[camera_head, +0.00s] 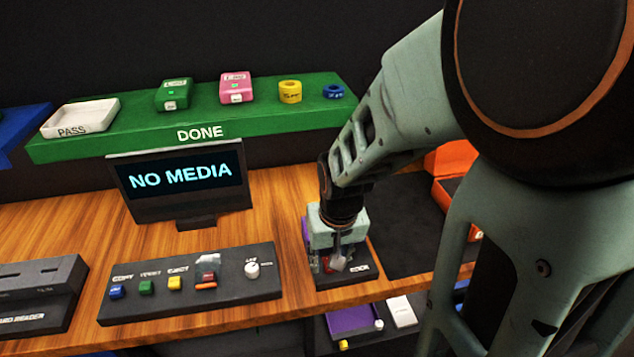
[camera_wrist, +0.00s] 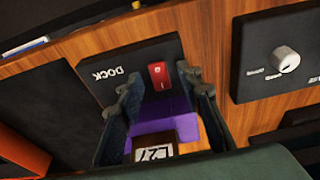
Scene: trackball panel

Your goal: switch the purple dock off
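The purple dock (camera_wrist: 160,112) stands on a black base plate (camera_wrist: 110,75) marked DOCK, in the middle of the wrist view. A red rocker switch (camera_wrist: 158,75) sits on the plate beside the purple part. A dark and white labelled piece (camera_wrist: 155,152) shows at the dock's near end. My gripper (camera_wrist: 157,82) is open and empty, one finger on each side of the purple dock and the switch in the picture. I cannot tell whether a fingertip touches anything. In the head view my gripper (camera_head: 338,262) is over the dock and hides most of it; a purple edge (camera_head: 305,230) shows.
A screen (camera_head: 180,180) reads NO MEDIA. A button panel (camera_head: 190,285) with several coloured buttons and a knob lies left of the dock. A card reader (camera_head: 40,290) is farther left. A green DONE shelf (camera_head: 200,132) runs behind. An orange box (camera_head: 448,190) stands to the right.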

